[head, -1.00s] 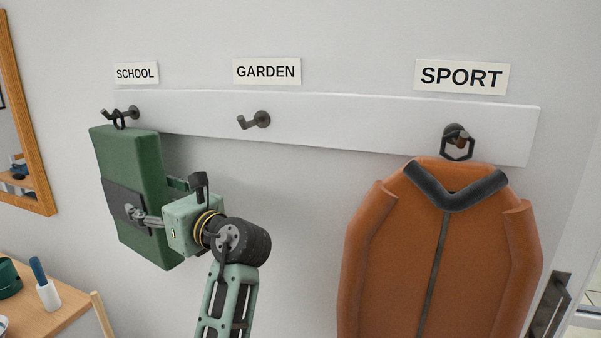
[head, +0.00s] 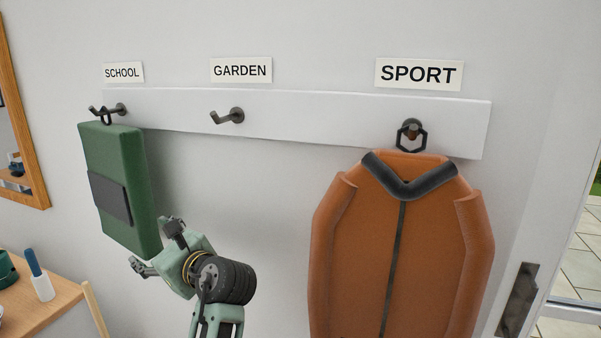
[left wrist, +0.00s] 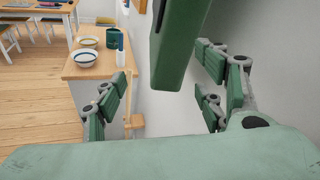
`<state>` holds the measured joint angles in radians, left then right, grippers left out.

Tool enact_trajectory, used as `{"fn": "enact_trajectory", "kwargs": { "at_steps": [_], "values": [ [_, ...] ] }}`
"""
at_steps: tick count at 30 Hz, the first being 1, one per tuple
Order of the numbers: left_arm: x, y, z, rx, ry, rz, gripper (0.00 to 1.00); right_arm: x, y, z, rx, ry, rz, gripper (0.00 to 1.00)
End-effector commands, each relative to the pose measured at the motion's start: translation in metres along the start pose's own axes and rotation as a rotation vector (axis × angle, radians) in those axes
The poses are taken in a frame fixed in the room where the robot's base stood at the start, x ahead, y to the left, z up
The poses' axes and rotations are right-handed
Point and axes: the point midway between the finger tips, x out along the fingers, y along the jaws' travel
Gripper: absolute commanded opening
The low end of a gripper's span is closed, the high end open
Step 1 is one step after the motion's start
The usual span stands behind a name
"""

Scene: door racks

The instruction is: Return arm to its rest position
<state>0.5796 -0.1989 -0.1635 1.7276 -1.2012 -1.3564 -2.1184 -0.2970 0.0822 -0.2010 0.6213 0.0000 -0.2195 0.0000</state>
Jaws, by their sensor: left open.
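My left gripper (head: 158,243) is in front of the wall, at the lower right of the green bag in the head view. It is open and empty. In the left wrist view its fingers (left wrist: 160,100) stand wide apart, with the lower part of the green bag (left wrist: 172,50) above and beyond them. The green bag (head: 142,185) hangs by its loop on the SCHOOL hook (head: 108,110). It has a dark patch on its front. My right gripper shows in neither view.
An orange jacket (head: 425,240) hangs on the SPORT hook (head: 411,130). The GARDEN hook (head: 228,117) is empty. A door frame (head: 555,250) is at right.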

Motion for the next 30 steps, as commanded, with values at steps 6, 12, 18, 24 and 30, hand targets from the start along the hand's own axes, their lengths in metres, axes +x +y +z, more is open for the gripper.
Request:
{"fn": "enact_trajectory", "kwargs": {
  "at_steps": [6,12,18,24,30],
  "values": [
    [0.003,0.051,-0.074,-0.268,0.168,0.023,0.64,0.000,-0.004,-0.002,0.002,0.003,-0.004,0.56],
    [-0.020,0.130,-0.168,-0.683,0.407,0.148,0.64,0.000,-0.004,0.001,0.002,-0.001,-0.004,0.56],
    [-0.081,0.216,-0.244,-1.127,0.629,0.428,0.64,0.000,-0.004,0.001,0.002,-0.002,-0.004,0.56],
    [-0.142,0.273,-0.277,-1.406,0.733,0.725,0.64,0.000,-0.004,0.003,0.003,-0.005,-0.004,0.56],
    [-0.191,0.309,-0.288,-1.560,0.761,0.969,0.64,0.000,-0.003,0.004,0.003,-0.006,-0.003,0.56]
  ]
}}
